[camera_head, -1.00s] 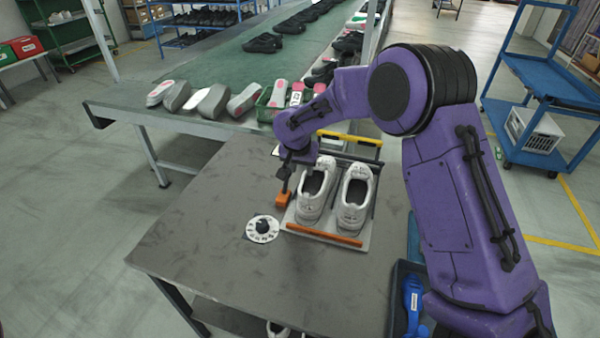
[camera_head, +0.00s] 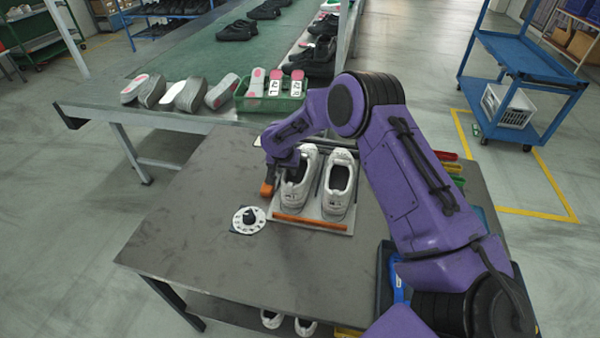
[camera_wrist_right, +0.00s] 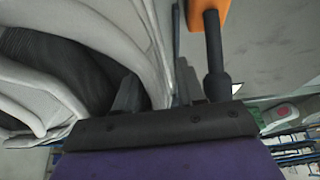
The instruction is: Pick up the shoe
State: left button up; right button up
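A pair of white shoes rests upright on a light tray (camera_head: 345,227) on the table. The left shoe (camera_head: 290,198) has its heel end under my right gripper (camera_head: 291,168); the right shoe (camera_head: 338,190) stands beside it. In the right wrist view, one dark finger of my gripper (camera_wrist_right: 157,93) reaches into the opening of the left shoe (camera_wrist_right: 115,35) and the other lies outside its pale collar wall. Whether the fingers press on the wall cannot be told. My left gripper is not in view.
An orange bar (camera_head: 310,223) runs along the tray's near edge, and an orange block (camera_head: 267,189) is left of the shoes. A round white dial (camera_head: 249,219) lies nearby. A conveyor with a green bin (camera_head: 270,104) stands behind. The table's left side is clear.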

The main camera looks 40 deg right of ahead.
grip_shut()
